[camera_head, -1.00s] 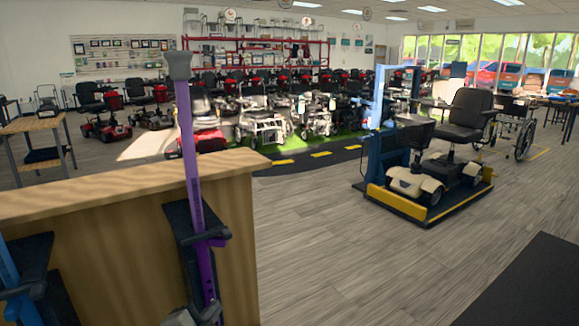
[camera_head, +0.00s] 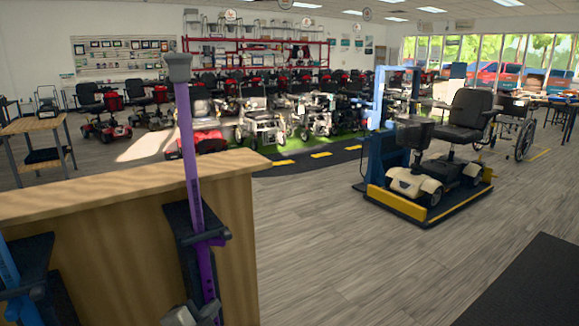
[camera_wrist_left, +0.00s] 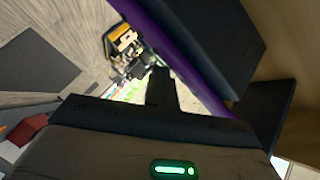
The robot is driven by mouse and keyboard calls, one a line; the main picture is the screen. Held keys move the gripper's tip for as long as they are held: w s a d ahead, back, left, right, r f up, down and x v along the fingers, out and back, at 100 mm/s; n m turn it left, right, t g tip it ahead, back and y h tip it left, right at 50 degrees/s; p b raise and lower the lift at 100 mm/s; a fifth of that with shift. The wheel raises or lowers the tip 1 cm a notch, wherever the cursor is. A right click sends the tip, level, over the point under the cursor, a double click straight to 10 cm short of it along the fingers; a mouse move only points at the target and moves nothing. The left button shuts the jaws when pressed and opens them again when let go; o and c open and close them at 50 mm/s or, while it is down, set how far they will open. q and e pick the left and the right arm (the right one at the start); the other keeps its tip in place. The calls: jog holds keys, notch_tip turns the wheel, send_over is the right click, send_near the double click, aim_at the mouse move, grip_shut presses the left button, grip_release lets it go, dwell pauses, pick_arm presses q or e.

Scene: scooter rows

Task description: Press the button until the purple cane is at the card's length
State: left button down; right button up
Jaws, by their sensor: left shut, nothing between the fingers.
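The purple cane (camera_head: 193,155) stands nearly upright with a dark grey handle at its top. Its lower part passes through a black bracket (camera_head: 180,232) on the end of a wooden counter. In the left wrist view the purple shaft (camera_wrist_left: 190,55) runs diagonally close beside my left gripper (camera_wrist_left: 160,88), whose dark fingers are shut and empty. In the head view my left gripper (camera_head: 192,314) shows only partly at the bottom edge, by the cane's lower shaft. I cannot tell whether it touches the cane. The button and the card cannot be made out. My right gripper is out of view.
The wooden counter (camera_head: 100,192) fills the lower left. A blue cane (camera_head: 8,268) stands in another black bracket at the left edge. A scooter (camera_head: 425,180) sits on a yellow-edged platform at the right. The grey floor between is clear.

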pick_arm(q)
jog(key=shift+w+a+r, duration=0.2)
jog(key=shift+a+r, duration=0.05)
dwell(0.3)
jog(key=shift+s+d+f+p, duration=0.1)
jog(key=shift+s+d+p, duration=0.4)
jog(key=shift+s+p, duration=0.3)
jog(key=shift+s+d, duration=0.1)
jog(key=shift+s, duration=0.05)
jog(key=s+d+p, duration=0.1)
jog(key=s+d, duration=0.1)
jog(key=s, duration=0.1)
jog(key=s+d+p, duration=0.1)
jog(key=s, duration=0.1)
jog(key=shift+f+p, duration=0.1)
jog(key=shift+p, duration=0.2)
